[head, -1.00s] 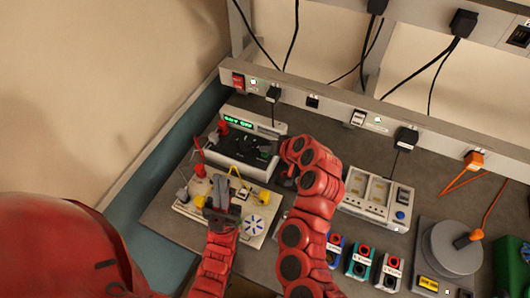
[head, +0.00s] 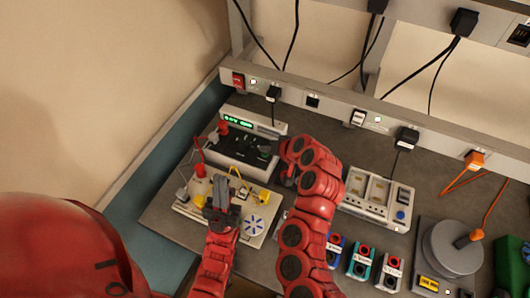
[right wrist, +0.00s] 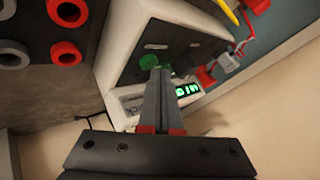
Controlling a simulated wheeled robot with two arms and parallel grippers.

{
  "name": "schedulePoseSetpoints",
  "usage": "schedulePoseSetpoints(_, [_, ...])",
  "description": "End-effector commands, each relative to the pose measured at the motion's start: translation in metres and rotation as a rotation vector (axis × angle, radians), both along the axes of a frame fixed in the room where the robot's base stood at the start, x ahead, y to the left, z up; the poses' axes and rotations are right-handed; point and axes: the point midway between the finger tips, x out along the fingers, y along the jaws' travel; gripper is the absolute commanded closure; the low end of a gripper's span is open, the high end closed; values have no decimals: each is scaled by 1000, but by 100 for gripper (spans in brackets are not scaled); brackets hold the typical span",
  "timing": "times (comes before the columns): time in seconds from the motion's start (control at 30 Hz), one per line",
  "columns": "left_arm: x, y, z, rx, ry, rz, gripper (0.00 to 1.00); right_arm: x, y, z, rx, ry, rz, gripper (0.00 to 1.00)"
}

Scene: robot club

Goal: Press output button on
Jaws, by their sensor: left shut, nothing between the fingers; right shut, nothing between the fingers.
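The bench power supply (head: 222,146) has a white case, a black front and a lit green display (head: 238,122). It stands at the back left of the bench. In the right wrist view its display (right wrist: 187,90) glows beside my fingers. A green button (right wrist: 151,64) shows on the black front, right at my right fingertips; I cannot tell whether they touch it. My right gripper (right wrist: 160,75) is shut and empty; in the head view its arm reaches in from the right. My left gripper (head: 222,188) is shut and empty above the white board (head: 257,222).
Red and yellow plugs with leads sit around the board. A socket rail runs behind.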

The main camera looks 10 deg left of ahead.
Motion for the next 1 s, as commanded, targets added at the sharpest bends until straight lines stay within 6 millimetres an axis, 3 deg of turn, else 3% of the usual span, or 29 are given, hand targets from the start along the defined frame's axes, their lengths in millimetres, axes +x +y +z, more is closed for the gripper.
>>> schedulePoseSetpoints(0.43, [0, 0, -6, 0, 0, 0, 100, 0, 0, -7, 0, 1, 1, 100])
schedulePoseSetpoints(1.0, [0, 0, -3, 0, 0, 0, 100, 0, 0, 3, 0, -1, -1, 100])
